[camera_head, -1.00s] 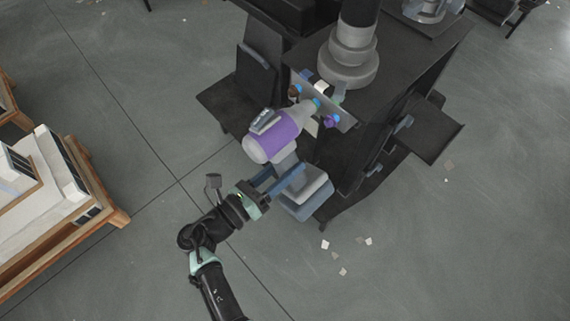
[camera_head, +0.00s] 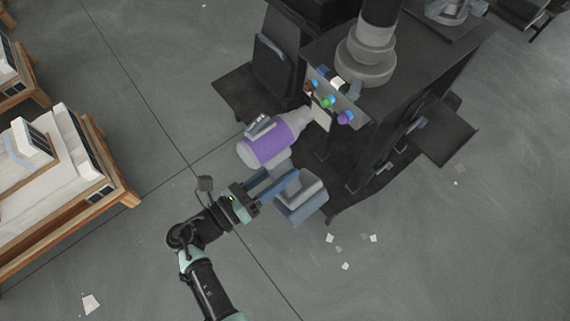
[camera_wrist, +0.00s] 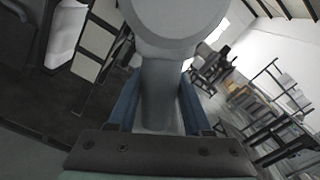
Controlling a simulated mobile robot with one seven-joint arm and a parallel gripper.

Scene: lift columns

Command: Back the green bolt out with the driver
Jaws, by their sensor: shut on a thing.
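The driver (camera_head: 272,146) is a purple and grey power tool; its grey body also fills the top of the wrist view (camera_wrist: 175,20). My gripper (camera_head: 284,176) is shut around its grey handle (camera_wrist: 158,95), one blue finger on each side. The driver's nose points up and right at the grey plate (camera_head: 356,111). The green bolt (camera_head: 327,100) shows in the middle of the plate's row, just beyond the nose. The nose appears a little short of it. How far the bolt stands out cannot be told.
An orange-brown bolt (camera_head: 309,87) and a purple bolt (camera_head: 345,118) flank the green one. The plate is on a dark workstation (camera_head: 425,60) with a grey round column (camera_head: 365,62). A wooden-edged bench (camera_head: 110,195) stands left. Open floor lies between.

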